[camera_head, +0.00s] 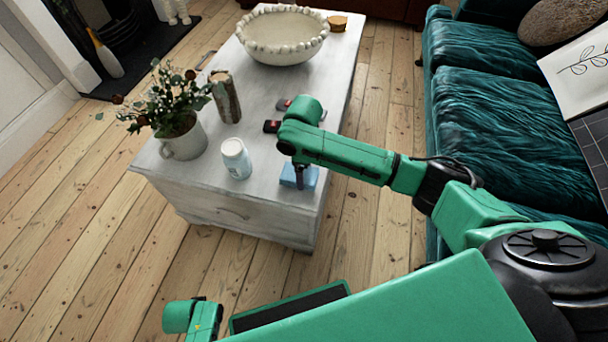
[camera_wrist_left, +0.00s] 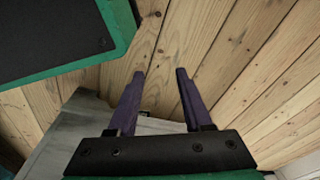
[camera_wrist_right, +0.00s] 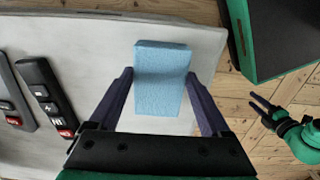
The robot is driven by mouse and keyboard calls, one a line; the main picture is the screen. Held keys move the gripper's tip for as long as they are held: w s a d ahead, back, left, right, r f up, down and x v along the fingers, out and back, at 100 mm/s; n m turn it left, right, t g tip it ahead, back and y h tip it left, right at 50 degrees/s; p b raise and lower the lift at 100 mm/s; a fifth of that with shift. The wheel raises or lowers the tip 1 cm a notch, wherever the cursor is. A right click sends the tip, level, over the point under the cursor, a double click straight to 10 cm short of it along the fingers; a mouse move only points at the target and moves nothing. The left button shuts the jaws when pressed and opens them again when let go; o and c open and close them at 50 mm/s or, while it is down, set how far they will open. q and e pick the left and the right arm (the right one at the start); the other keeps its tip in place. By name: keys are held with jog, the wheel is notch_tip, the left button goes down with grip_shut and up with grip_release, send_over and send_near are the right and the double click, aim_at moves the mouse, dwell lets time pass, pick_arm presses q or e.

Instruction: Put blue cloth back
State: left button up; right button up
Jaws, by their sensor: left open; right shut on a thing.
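The blue cloth (camera_head: 310,180) looks like a flat light-blue block at the near right corner of the white table (camera_head: 200,193). My right gripper (camera_head: 299,182) reaches down over it from above. In the right wrist view the cloth (camera_wrist_right: 160,100) lies between the fingers of the right gripper (camera_wrist_right: 158,75), which is shut on it. I cannot tell whether the cloth touches the tabletop. My left gripper (camera_wrist_left: 160,73) is open and empty over the floorboards, away from the table. It also shows at the right of the right wrist view (camera_wrist_right: 262,108).
A white jar (camera_head: 236,158), a potted plant (camera_head: 182,140), a wooden cylinder (camera_head: 226,97) and a beaded bowl (camera_head: 284,36) stand on the table. Two dark remotes (camera_wrist_right: 48,95) (camera_wrist_right: 10,100) lie beside the cloth. A teal sofa (camera_head: 500,120) is to the right.

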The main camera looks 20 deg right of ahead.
jog(key=shift+f, duration=0.6)
pick_arm(q)
jog(key=shift+w+r, duration=0.2)
pick_arm(e)
jog(key=o, duration=1)
jog(key=shift+f, duration=0.1)
jog(key=shift+r, duration=0.2)
pick_arm(q)
jog(key=s+a+f+p, duration=0.1)
jog(key=s+f+p, duration=0.2)
jog(key=s, duration=0.2)
jog(key=shift+s+f, duration=0.2)
jog(key=shift+f, duration=0.1)
pick_arm(e)
notch_tip(320, 180, up, 12)
pick_arm(q)
jog(key=shift+a, duration=0.1)
pick_arm(e)
jog(key=shift+a, duration=0.1)
